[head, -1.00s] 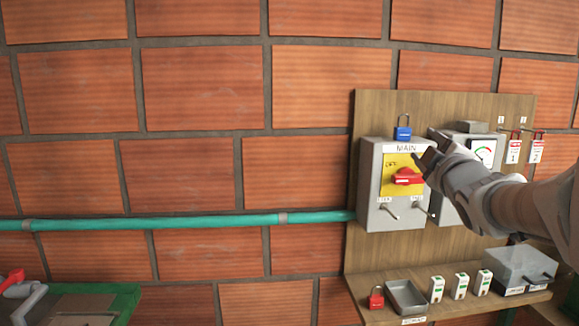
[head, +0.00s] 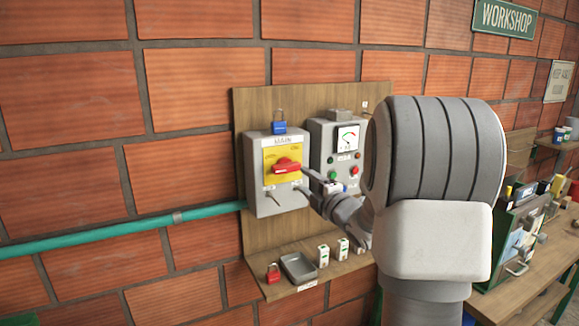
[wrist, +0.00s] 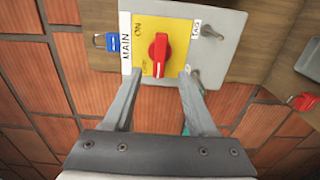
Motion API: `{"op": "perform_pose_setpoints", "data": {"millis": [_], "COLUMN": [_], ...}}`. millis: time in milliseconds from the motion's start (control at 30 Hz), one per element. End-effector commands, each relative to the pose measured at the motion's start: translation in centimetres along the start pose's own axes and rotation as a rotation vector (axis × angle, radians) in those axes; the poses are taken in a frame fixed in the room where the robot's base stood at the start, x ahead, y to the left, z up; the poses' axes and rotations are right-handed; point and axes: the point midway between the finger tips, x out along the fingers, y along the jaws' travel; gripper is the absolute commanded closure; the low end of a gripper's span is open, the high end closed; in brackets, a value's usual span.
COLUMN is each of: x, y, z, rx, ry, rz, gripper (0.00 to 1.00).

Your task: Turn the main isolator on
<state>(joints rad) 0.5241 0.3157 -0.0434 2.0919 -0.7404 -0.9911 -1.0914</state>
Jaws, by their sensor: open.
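The main isolator (head: 258,165) is a grey box labelled MAIN on a wooden backboard. Its red rotary handle (head: 287,165) sits on a yellow plate and lies roughly horizontal in the head view. The handle also shows in the wrist view (wrist: 158,52), where the box appears turned on its side. A blue padlock (head: 279,122) is on top of the box. My gripper (head: 306,182) is open and empty, just in front of and slightly right of the handle. In the wrist view my fingertips (wrist: 160,77) lie below the handle, one towards each side, apart from it.
A grey meter box (head: 325,140) adjoins on the right, partly behind my arm. Below, a shelf holds a red padlock (head: 273,273), a grey tray (head: 298,267) and small white-green items (head: 323,256). A green pipe (head: 120,231) runs left. A cluttered workbench (head: 545,245) stands right.

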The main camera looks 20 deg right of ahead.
Motion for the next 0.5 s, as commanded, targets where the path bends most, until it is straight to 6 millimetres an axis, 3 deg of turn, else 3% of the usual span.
{"op": "perform_pose_setpoints", "data": {"millis": [300,500], "x": [6.1,8.5], "y": [0.2,0.2], "z": [-0.1,0.0], "rx": [0.002,0.001], "ry": [0.002,0.000], "rz": [-0.001,0.001], "gripper": [0.43,0.43]}}
